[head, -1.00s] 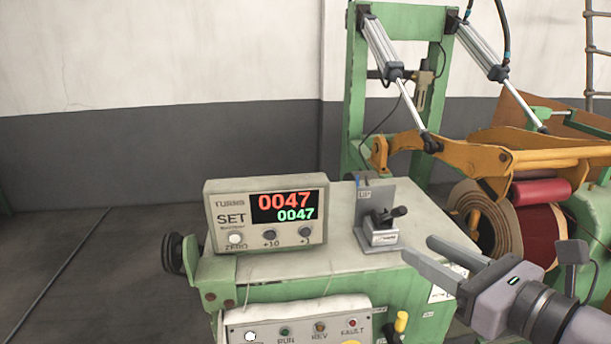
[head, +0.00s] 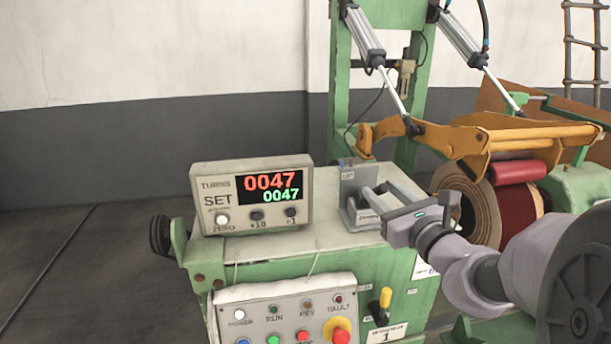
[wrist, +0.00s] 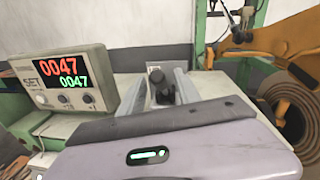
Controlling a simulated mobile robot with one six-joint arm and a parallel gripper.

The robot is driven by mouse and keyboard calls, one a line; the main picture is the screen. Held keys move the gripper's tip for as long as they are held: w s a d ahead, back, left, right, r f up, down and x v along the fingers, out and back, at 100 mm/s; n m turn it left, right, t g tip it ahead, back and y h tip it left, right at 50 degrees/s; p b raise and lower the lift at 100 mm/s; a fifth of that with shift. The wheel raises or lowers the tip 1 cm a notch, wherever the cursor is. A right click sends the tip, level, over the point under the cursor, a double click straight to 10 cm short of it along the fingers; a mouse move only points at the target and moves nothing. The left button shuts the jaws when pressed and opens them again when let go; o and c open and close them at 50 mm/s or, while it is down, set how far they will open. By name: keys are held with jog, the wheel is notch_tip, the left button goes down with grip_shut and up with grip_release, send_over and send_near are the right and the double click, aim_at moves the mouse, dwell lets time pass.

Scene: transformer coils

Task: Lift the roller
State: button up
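The red roller (head: 517,171) hangs under the orange arm frame (head: 480,141), just above the dark red winding (head: 515,208) at the right. The hand lever (wrist: 156,77) has a black knob and sits on a grey bracket (head: 350,172) labelled UP, on the cabinet top. My gripper (head: 375,186) is open at the bracket. In the wrist view its two fingers lie left and right of the black knob, with gaps on both sides. In the head view my gripper mostly hides the lever.
The counter box (head: 252,195) showing 0047 stands left on the green cabinet (head: 270,262). A button panel (head: 285,312) is on its front. Two pneumatic cylinders (head: 363,37) run down to the orange frame. The cabinet top between counter and bracket is clear.

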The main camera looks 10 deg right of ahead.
jog(key=shift+w+a, duration=0.15)
jog(key=shift+w, duration=0.7)
grip_shut()
dwell(0.8)
